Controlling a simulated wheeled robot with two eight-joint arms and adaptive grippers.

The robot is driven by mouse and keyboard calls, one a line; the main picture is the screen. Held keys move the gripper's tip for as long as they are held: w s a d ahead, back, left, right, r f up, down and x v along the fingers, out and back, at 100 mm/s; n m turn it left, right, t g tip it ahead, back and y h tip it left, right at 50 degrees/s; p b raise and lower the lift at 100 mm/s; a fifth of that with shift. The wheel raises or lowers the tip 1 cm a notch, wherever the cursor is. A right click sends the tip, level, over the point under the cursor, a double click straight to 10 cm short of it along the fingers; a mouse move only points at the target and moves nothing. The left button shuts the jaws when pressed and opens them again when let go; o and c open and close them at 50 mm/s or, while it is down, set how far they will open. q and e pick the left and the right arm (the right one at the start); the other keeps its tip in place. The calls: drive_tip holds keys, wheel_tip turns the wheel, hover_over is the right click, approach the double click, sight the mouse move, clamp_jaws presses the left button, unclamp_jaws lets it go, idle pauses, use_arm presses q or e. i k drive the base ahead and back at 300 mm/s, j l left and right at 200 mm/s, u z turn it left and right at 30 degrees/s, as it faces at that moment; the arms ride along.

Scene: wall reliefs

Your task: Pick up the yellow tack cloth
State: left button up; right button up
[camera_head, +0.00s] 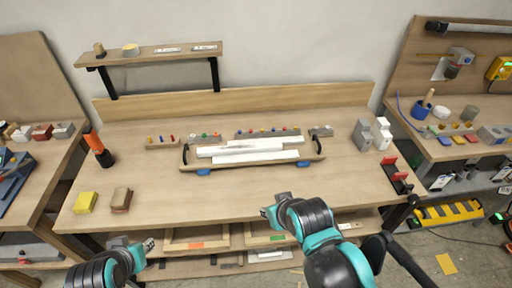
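A small yellow folded block (85,202), which looks like the tack cloth, lies flat near the left front corner of the wooden workbench (170,195). A brown block (121,199) sits just to its right. My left gripper (150,245) is below and to the right of the yellow cloth in the picture, at the bench's front edge and apart from the cloth. My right gripper (266,212) is near the middle of the front edge, far from the cloth. Both grippers are too small to show whether their fingers are open. Nothing is seen held in either.
A tray with white strips (254,165) stands in the bench's middle. An orange-and-black bottle (98,148) stands behind the cloth. Grey blocks (363,134) and a red-topped rack (397,175) are at the right. A yellow sheet (446,264) lies on the floor.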

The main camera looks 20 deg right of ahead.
sight(85, 203)
drive_tip(key=i+j+z, duration=0.1)
drive_tip(key=j, duration=0.4)
drive_tip(key=i+j, duration=0.2)
drive_tip(key=j, duration=0.3)
drive_tip(key=i+j+z, duration=0.15)
drive_tip(key=j, duration=0.35)
drive_tip(key=i+j+z, duration=0.1)
drive_tip(key=j, duration=0.4)
